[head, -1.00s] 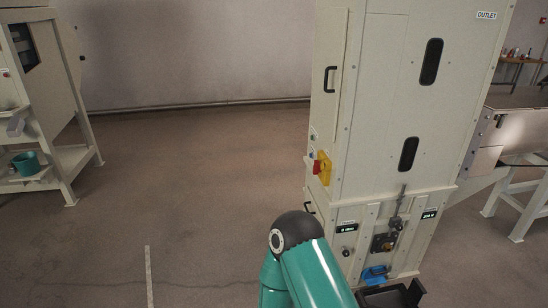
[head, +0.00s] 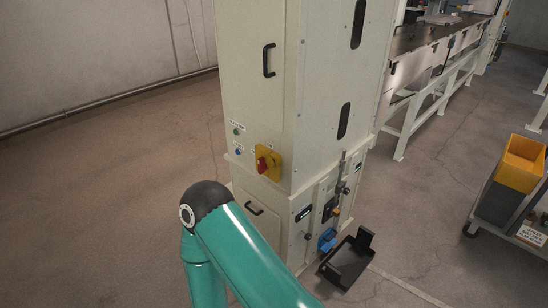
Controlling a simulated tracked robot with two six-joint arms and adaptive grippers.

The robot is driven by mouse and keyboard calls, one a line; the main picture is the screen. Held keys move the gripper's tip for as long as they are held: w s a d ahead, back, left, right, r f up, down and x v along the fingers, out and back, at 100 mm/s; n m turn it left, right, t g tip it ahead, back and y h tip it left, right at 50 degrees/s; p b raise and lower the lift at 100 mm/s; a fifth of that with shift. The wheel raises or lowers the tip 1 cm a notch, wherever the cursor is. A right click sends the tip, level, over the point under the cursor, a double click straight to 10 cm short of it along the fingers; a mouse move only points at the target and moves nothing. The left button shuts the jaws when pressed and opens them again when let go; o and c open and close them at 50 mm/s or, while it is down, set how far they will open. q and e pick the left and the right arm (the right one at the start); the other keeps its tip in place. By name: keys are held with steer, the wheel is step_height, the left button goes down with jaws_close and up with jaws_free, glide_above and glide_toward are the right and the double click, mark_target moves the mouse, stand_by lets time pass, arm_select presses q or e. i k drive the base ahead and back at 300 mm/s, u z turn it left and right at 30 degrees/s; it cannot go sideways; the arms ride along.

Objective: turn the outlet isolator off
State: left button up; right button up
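The outlet isolator is a red rotary knob on a yellow plate (head: 267,162). It sits on the narrow left side face of the tall cream cabinet (head: 330,60), low on its upper section. The knob's exact position is too small to tell. A green and a blue button lie just left of it. A teal arm of mine with a dark elbow crosses the lower middle, below and in front of the isolator. Neither of my grippers shows in this view.
A black tray (head: 346,265) stands out at the cabinet's lower front, near a blue part (head: 327,240). A trolley with a yellow bin (head: 521,163) is at the right. A long bench (head: 440,45) runs behind. Floor left of the cabinet is clear.

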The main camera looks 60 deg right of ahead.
mark_target(263, 166)
steer(key=z, duration=0.45)
steer(key=i, duration=1.1)
steer(key=z, duration=0.7)
steer(key=k, duration=0.7)
steer(key=z, duration=0.25)
steer(key=i, duration=0.75)
steer(key=u, duration=0.1)
